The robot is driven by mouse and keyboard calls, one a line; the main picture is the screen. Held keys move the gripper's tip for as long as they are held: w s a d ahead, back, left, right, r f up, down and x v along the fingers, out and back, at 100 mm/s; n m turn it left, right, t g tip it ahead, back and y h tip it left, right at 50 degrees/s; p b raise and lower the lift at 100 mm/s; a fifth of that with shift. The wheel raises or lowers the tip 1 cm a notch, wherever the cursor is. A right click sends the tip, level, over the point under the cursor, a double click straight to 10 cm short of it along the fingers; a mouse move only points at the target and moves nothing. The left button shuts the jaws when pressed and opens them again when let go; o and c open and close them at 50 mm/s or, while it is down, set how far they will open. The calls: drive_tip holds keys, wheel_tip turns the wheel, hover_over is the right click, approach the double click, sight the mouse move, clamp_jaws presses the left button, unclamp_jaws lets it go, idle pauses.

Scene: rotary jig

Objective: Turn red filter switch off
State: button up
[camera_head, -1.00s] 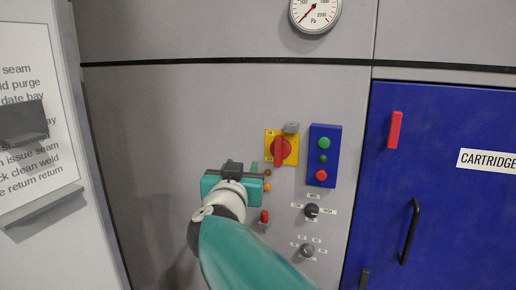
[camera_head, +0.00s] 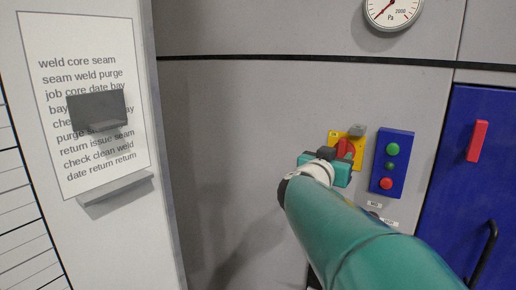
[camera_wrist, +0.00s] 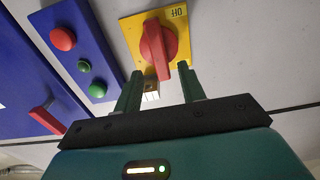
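The red filter switch (camera_wrist: 158,48) is a red rotary handle on a yellow plate (camera_wrist: 180,20) marked OFF in the wrist view. In the head view the switch (camera_head: 346,147) is partly hidden behind my gripper (camera_head: 325,168). In the wrist view my gripper (camera_wrist: 160,88) is open, its two dark green fingers apart and pointing at the switch. The handle's near end lies between and just beyond the fingertips; I cannot tell whether they touch it. A small grey block (camera_head: 357,133) sits at the plate's upper edge in the head view.
A blue box (camera_head: 392,164) with green and red buttons is right of the switch. Farther right is a blue door (camera_head: 460,200) with a red block (camera_head: 477,141) and black handle (camera_head: 484,255). A pressure gauge (camera_head: 392,10) is above. A white text board (camera_head: 85,100) stands left.

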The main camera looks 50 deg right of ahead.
sight(341, 151)
drive_tip(key=d, duration=0.4)
drive_tip(key=shift+w, duration=0.35)
clamp_jaws()
